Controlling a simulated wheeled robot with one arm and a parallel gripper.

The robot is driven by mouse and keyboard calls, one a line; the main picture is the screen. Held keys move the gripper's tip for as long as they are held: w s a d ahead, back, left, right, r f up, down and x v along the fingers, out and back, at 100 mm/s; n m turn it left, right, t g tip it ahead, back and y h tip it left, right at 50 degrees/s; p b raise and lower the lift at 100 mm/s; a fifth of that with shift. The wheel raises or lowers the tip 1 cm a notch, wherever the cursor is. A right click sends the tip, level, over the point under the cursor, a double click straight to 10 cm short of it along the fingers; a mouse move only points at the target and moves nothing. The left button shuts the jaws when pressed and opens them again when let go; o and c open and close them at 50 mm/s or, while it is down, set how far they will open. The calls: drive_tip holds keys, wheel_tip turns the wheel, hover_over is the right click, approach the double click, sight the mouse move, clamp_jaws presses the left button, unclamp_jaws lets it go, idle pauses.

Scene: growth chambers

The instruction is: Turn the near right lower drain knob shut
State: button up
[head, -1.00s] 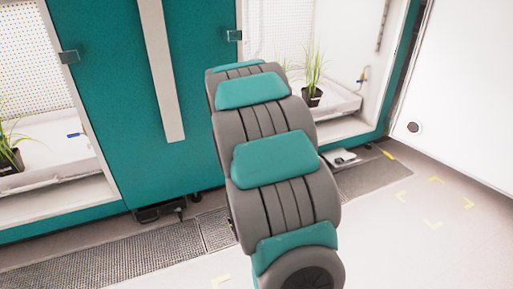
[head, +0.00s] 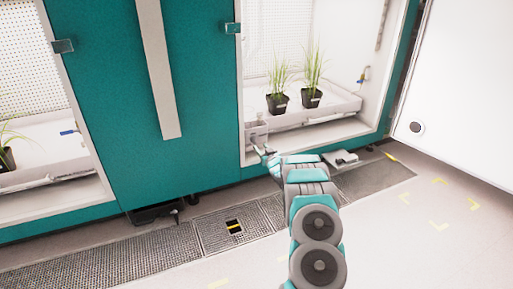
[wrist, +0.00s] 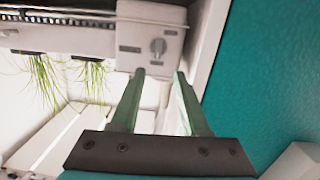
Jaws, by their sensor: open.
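A grey knob (wrist: 157,47) sits on a pale panel (wrist: 134,57) near the top of the wrist view; small labels are beside it. My gripper (wrist: 160,73) is open and empty, its two green fingers pointing toward the knob. The knob appears just beyond and between the fingertips, not gripped. In the head view my gripper (head: 264,152) is at the lower left corner of the right chamber, by the small pale panel (head: 257,133). The knob is too small there to make out.
Two potted grass plants (head: 278,92) stand on a white tray (head: 340,103) in the right chamber. A teal door (head: 110,120) is left of the gripper. A valve (head: 362,77) is on the chamber's right wall.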

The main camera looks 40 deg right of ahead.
sight(255, 142)
drive_tip(key=w, duration=0.1)
drive_tip(key=w+d+f, duration=0.1)
drive_tip(key=w+f+t, duration=0.1)
drive_tip(key=shift+d+b, duration=0.25)
drive_tip(key=shift+b, duration=0.15)
drive_tip(key=shift+x, duration=1)
drive_tip(key=shift+w+b, duration=0.3)
drive_tip(key=shift+w, duration=0.25)
drive_tip(key=shift+w+d, duration=0.25)
drive_tip(key=shift+w, duration=0.25)
clamp_jaws()
